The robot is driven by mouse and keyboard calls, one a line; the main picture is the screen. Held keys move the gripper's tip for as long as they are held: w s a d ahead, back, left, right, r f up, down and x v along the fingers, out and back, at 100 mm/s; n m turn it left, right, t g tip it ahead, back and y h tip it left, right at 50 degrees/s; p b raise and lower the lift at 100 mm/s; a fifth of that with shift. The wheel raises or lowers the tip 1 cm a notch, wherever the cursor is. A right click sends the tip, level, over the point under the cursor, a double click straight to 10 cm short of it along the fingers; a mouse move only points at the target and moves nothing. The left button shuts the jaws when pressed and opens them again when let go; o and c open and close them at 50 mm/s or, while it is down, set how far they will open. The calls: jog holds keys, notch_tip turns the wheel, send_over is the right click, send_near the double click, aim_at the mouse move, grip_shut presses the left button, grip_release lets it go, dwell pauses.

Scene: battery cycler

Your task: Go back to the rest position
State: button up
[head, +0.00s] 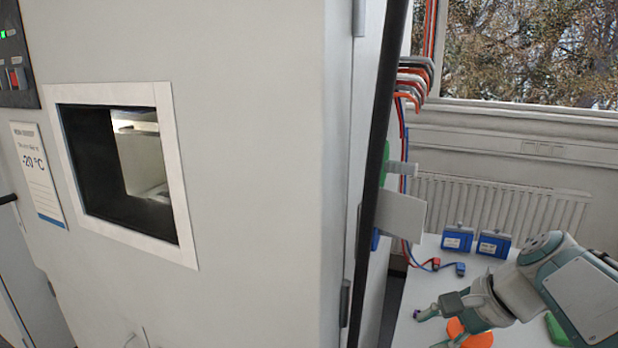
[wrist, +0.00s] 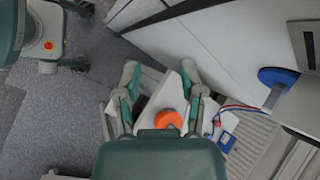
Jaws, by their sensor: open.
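My gripper (head: 428,329) is at the lower right of the head view, at the end of my grey and teal arm, above a white table. In the wrist view my gripper (wrist: 160,82) shows its two fingers spread wide apart, with nothing between the tips. Past the fingers the white tabletop (wrist: 166,95) shows, with a round orange thing (wrist: 168,119) on it. The orange thing also shows below my gripper in the head view (head: 474,338), partly hidden by it.
A large white chamber (head: 260,150) with a window fills the left and middle. Two blue battery-like boxes (head: 457,238) stand at the table's back, near red and blue cables (head: 425,264). A radiator (head: 500,200) is behind.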

jog(key=s+a+f+n+t+h, duration=0.1)
jog(key=s+a+f+n+h, duration=0.1)
jog(key=s+n, duration=0.3)
jog(key=s+a+f+n+t+h, duration=0.1)
jog(key=s+a+f+n+h, duration=0.1)
jog(key=s+n, duration=0.4)
jog(key=shift+a+f+n+h, duration=0.25)
jog(key=shift+f+n+h, duration=0.3)
jog(key=shift+n+h, duration=0.8)
jog(key=shift+d, duration=0.25)
jog(key=shift+a, duration=0.1)
jog(key=shift+a, duration=0.15)
